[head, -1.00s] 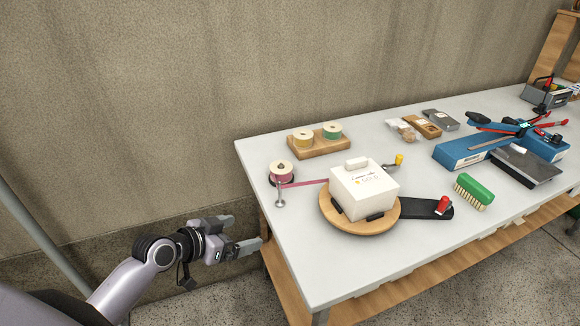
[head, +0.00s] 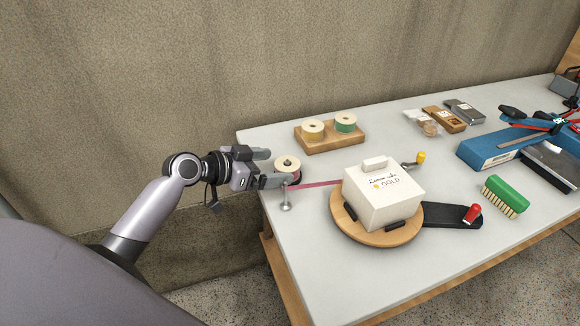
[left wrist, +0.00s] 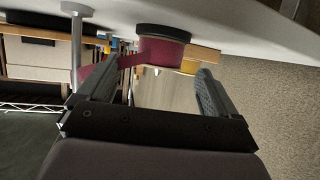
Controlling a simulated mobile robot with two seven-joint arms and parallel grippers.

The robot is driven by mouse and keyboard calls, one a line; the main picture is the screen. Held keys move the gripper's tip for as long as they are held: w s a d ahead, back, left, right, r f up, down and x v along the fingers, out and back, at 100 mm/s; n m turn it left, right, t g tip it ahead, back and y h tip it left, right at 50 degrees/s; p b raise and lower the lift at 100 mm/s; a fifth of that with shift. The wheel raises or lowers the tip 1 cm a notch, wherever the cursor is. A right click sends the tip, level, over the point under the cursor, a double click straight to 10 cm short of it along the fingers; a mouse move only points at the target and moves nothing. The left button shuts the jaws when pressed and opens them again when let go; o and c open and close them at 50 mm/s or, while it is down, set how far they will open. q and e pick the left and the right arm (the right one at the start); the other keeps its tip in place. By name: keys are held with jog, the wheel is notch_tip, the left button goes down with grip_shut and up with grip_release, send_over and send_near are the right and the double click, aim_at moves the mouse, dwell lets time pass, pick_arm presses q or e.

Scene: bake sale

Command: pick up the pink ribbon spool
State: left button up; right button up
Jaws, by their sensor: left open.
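The pink ribbon spool (head: 287,164) stands near the left end of the table, with a cream top and dark pink ribbon. A strip of its ribbon (head: 322,184) runs past a small metal post to the white cake box (head: 384,198). My left gripper (head: 274,167) is open at the table's left edge, with its fingers pointing at the spool and partly covering its lower side. In the left wrist view the spool (left wrist: 163,48) shows ahead, between the lines of the two open fingers (left wrist: 158,66). I cannot tell whether a finger touches it. My right gripper is not seen.
The metal post (head: 286,196) stands close in front of the spool. A wooden holder (head: 330,143) with yellow and green spools is behind. The box sits on a round wooden turntable (head: 375,233). A green brush (head: 505,196) lies to the right.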

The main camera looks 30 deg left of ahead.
aim_at(279, 167)
pick_arm(q)
jog(key=shift+x, duration=2.65)
jog(key=shift+f, duration=0.1)
jog(key=c, duration=1)
